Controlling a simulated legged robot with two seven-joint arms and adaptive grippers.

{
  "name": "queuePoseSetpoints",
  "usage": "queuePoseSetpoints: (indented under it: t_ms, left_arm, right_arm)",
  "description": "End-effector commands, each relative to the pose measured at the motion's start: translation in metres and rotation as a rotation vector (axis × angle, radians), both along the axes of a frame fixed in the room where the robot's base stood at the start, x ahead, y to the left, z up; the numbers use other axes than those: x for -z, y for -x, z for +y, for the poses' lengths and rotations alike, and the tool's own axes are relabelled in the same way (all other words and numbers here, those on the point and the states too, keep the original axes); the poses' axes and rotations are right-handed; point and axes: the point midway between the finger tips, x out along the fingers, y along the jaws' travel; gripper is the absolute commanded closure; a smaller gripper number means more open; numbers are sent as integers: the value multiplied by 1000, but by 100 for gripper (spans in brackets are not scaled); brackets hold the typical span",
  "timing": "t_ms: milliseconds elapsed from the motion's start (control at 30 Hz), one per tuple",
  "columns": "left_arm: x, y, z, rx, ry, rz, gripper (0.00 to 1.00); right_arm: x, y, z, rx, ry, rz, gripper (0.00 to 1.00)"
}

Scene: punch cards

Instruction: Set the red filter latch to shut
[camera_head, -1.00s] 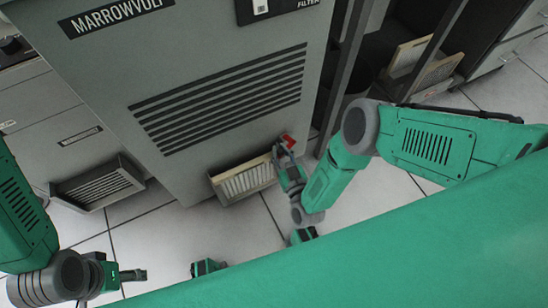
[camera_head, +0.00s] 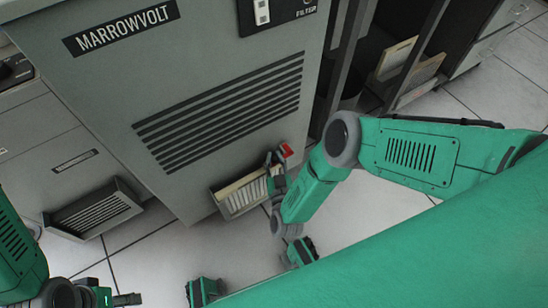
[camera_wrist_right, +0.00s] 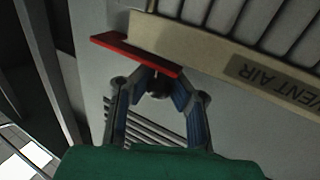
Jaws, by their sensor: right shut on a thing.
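The red filter latch (camera_head: 286,151) sits at the right end of the pale vent filter tray (camera_head: 240,196), low on the grey cabinet. In the right wrist view the latch (camera_wrist_right: 135,55) is a flat red bar lying slanted across the tray's edge. My right gripper (camera_head: 277,157) is at the latch; in the wrist view its fingers (camera_wrist_right: 158,85) close around a dark piece just under the red bar. My left gripper (camera_head: 128,299) is at the lower left, far from the latch; its jaw opening is too small to tell.
The grey cabinet (camera_head: 200,60) has a slotted grille above the tray. A second vent tray (camera_head: 95,208) juts out at the left. Dark rack posts (camera_head: 345,50) stand close to the right of the latch. Tiled floor (camera_head: 150,240) below is clear.

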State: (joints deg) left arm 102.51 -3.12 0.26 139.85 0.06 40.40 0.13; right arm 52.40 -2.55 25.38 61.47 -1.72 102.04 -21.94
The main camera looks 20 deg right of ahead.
Motion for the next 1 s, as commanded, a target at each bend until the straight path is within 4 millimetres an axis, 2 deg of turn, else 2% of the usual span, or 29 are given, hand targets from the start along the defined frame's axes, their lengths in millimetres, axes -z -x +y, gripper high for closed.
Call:
queuePoseSetpoints:
  t_ms: [33,67,167,200,533,900,1000]
  left_arm:
    - [0,0,0,0,0,0,37]
    - [0,0,0,0,0,0,37]
    - [0,0,0,0,0,0,37]
    - [0,0,0,0,0,0,37]
    - [-1,1,0,0,0,-2,37]
    - [-1,1,0,0,0,-2,37]
    - [-1,1,0,0,0,-2,37]
  right_arm:
    - [4,7,10,-18,-13,17,100]
    - [4,7,10,-18,-13,17,100]
    - [4,6,10,-17,-13,16,66]
    - [4,6,9,-16,-12,15,61]
    - [2,8,7,-10,-8,9,61]
    - [3,63,21,-14,-10,11,61]
    - [3,73,23,-14,-9,11,61]
